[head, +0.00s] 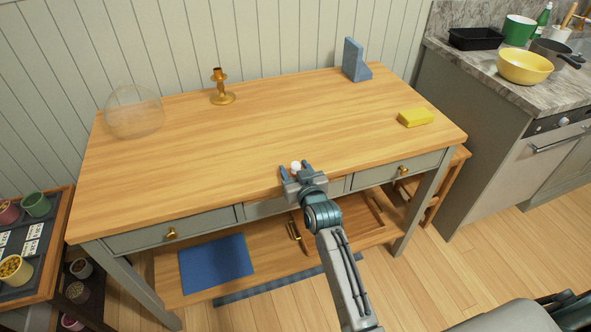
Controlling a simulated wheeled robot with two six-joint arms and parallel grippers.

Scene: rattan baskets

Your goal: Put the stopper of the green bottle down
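My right gripper (296,171) is over the front edge of the wooden table (210,140), near its middle. A small round white thing, which looks like the stopper (296,166), sits between its fingers, and the gripper appears shut on it. Whether the stopper touches the tabletop cannot be told from this view. A green bottle (542,18) stands at the back of the stone counter at the far right, partly cut by the frame's top edge. My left gripper is not in view.
The tabletop around the gripper is clear. A yellow sponge (416,117) lies to the right, a blue bookend (353,62) and brass candlestick (220,88) stand at the back, and a clear dome (134,112) is at back left. A yellow bowl (524,67) stands on the counter.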

